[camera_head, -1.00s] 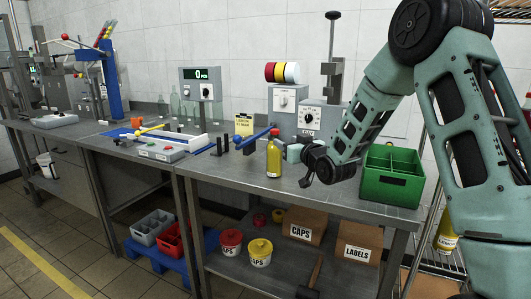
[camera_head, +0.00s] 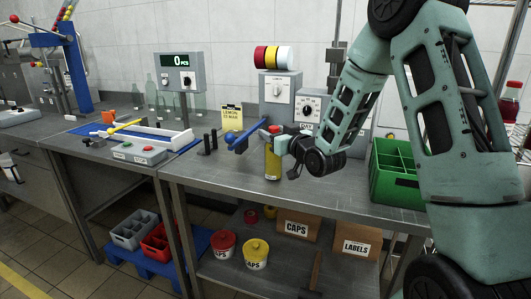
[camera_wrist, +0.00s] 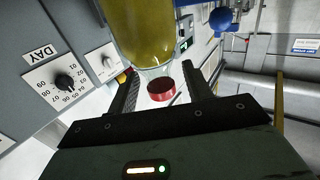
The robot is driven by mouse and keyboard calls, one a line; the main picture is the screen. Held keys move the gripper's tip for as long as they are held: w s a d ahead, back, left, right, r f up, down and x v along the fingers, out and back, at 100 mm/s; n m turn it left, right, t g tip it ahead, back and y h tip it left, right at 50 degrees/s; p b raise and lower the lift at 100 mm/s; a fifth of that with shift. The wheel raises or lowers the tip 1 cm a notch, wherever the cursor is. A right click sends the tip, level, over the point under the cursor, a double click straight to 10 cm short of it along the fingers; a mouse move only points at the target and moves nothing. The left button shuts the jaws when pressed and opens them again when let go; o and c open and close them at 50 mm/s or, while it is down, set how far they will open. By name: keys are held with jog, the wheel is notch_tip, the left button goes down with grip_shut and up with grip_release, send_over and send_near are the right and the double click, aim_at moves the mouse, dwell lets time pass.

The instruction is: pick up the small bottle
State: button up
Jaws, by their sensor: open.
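The small bottle (camera_head: 272,163), filled with yellow liquid and red-capped, stands upright on the steel table. My gripper (camera_head: 279,142) is at its upper part, reaching in from the right, and overlaps it in the head view. In the wrist view the bottle (camera_wrist: 150,35) appears upside down, its red cap (camera_wrist: 160,90) between the two dark fingers of my gripper (camera_wrist: 160,86). The fingers are open, with a gap on each side of the cap. Whether either finger touches the bottle cannot be told.
A green divided crate (camera_head: 394,190) stands to the right of my gripper. Behind are a grey dial box (camera_head: 306,104), a blue-handled device (camera_head: 247,138) and a yellow lemon sign (camera_head: 232,117). The tabletop in front of the bottle is clear.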

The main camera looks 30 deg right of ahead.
jog(key=shift+w, duration=0.15)
grip_shut()
jog(key=shift+r, duration=0.1)
